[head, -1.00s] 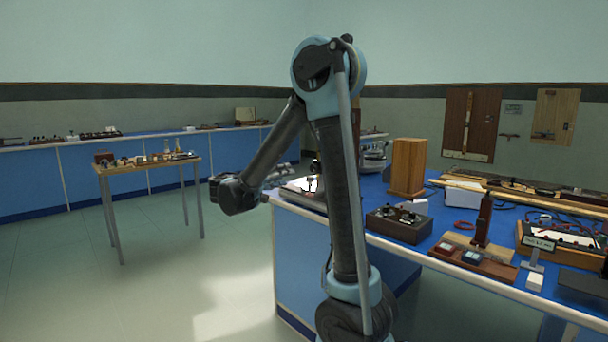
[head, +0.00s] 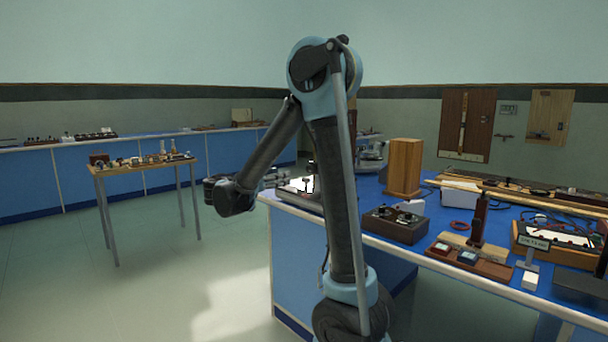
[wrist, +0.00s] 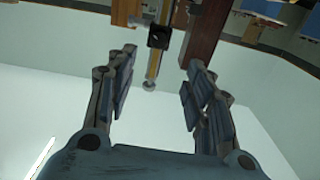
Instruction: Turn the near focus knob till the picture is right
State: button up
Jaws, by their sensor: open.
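My gripper (head: 277,179) is at the left end of the near blue bench, close to a brightly lit instrument base (head: 300,188) that my arm partly hides. In the wrist view my gripper (wrist: 155,90) is open, with nothing between its fingers. Ahead of them is a brass-coloured upright bar (wrist: 154,66) with a black block (wrist: 159,37) and a small silvery ball at its end. I cannot tell whether any of these is the near focus knob. In the head view a grey instrument (head: 372,155) shows behind my arm, with no knob clear on it.
The near bench (head: 390,250) carries a wooden block (head: 404,168), a dark box with knobs (head: 394,225) and a brown stand (head: 479,220). A small table (head: 146,166) with small items stands at left. Open floor lies between it and the bench.

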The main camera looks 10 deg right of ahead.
aim_at(308, 170)
jog(key=x, duration=1.4)
jog(key=c, duration=1.1)
